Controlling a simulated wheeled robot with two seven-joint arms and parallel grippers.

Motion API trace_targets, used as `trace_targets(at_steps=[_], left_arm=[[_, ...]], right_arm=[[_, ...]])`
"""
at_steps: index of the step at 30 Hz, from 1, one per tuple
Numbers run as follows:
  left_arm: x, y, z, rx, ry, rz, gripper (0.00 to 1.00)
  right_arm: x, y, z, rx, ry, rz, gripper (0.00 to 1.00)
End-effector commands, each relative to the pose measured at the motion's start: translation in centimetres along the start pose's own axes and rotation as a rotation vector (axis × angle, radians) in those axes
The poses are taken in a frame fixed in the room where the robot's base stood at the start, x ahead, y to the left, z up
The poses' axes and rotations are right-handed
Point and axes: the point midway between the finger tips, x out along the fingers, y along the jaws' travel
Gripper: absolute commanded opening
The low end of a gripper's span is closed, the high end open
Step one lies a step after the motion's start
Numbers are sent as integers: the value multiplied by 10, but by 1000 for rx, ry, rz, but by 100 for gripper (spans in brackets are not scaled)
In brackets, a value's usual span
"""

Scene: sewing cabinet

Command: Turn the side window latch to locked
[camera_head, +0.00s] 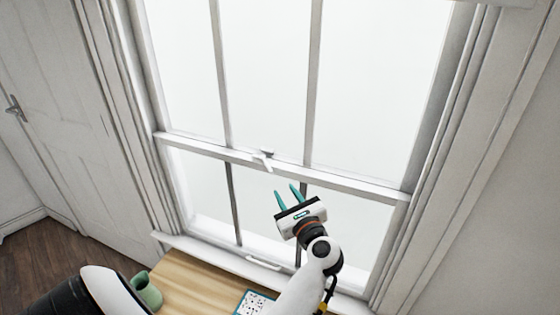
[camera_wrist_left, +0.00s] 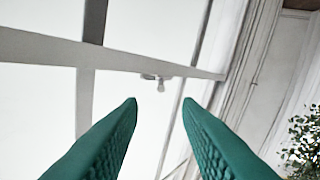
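In the left wrist view the latch (camera_wrist_left: 158,78) shows small, ahead of and between the fingertips. Its exact lock position is too small to tell. The fingers also fill the lower left wrist view (camera_wrist_left: 160,103).
A wooden tabletop (camera_head: 195,284) lies below the window, with a green cup (camera_head: 147,291) and a patterned card (camera_head: 254,304) on it. A white lift handle (camera_head: 264,263) is low on the sash. A white door (camera_head: 60,100) stands left. A leafy plant (camera_wrist_left: 304,140) shows at right in the wrist view.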

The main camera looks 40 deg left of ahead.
Motion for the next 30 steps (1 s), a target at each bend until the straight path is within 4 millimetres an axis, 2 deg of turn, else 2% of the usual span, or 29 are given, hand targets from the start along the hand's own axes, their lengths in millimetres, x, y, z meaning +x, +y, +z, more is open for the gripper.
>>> trace_targets(at_steps=[8, 12, 18, 23, 30], left_arm=[[48, 1, -4, 11, 6, 2, 31], [76, 1, -3, 12, 6, 1, 31], [104, 1, -1, 12, 5, 3, 31], [114, 0, 0, 9, 3, 2, 31], [116, 0, 1, 9, 3, 2, 31]], right_arm=[[-19, -1, -9, -1, 15, -1, 36], [-27, -2, -8, -2, 15, -2, 36], [-34, -3, -4, -2, 12, -3, 36], [-36, -3, -4, -1, 11, -3, 36], [-35, -3, -3, -1, 10, -3, 36]])
